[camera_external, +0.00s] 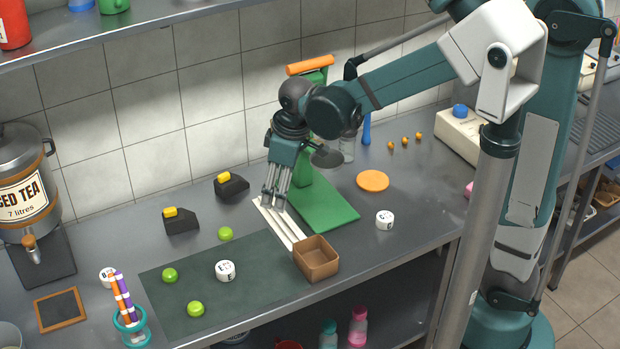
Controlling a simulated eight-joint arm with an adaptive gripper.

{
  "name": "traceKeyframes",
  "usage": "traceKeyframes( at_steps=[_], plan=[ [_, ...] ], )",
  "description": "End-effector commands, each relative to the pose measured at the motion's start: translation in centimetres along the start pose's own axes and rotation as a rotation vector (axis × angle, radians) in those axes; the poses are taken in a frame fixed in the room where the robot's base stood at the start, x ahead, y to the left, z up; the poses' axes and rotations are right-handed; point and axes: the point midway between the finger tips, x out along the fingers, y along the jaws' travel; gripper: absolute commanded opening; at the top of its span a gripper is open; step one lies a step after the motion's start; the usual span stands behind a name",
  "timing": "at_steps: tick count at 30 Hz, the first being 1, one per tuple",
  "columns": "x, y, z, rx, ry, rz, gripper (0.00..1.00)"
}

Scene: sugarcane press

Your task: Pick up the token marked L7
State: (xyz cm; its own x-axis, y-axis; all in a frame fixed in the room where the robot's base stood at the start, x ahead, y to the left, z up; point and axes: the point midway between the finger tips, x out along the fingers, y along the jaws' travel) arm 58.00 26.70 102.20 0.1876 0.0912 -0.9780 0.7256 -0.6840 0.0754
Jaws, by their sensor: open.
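Three white round tokens with dark markings are in view. One token (225,271) sits on the dark mat, one token (385,219) is on the counter at the right, and one token (107,276) is at the left, partly behind the striped sticks. The markings are too small to read surely, and I cannot tell which, if any, is L7. My gripper (274,202) is open and points down over the upper end of the white strips, left of the green press. It is apart from all three tokens. I see nothing held between its fingers.
The green press (322,207) and brown box (316,262) stand near my gripper. White strips (280,224) lie beside them. Green balls (195,309) rest on and near the dark mat (255,300). Black blocks (181,223), a drink dispenser (22,180) and a stick holder (131,325) stand leftward.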

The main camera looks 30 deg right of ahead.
Motion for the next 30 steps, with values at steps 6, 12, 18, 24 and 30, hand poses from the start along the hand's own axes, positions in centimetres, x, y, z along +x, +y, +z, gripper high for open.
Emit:
traceKeyframes(
  at_steps=[6,12,18,24,30],
  plan=[
    [2.4,-2.6,-3.0,-0.097,-0.04,-0.028,0.48],
    [4.8,-5.3,-5.2,-0.187,-0.077,-0.053,0.48],
    [7.4,-8.2,-7.2,-0.274,-0.115,-0.077,0.48],
    [10.0,-11.1,-8.7,-0.356,-0.149,-0.099,0.48],
    [11.7,-13.0,-9.3,-0.407,-0.171,-0.112,0.48]
  ],
)
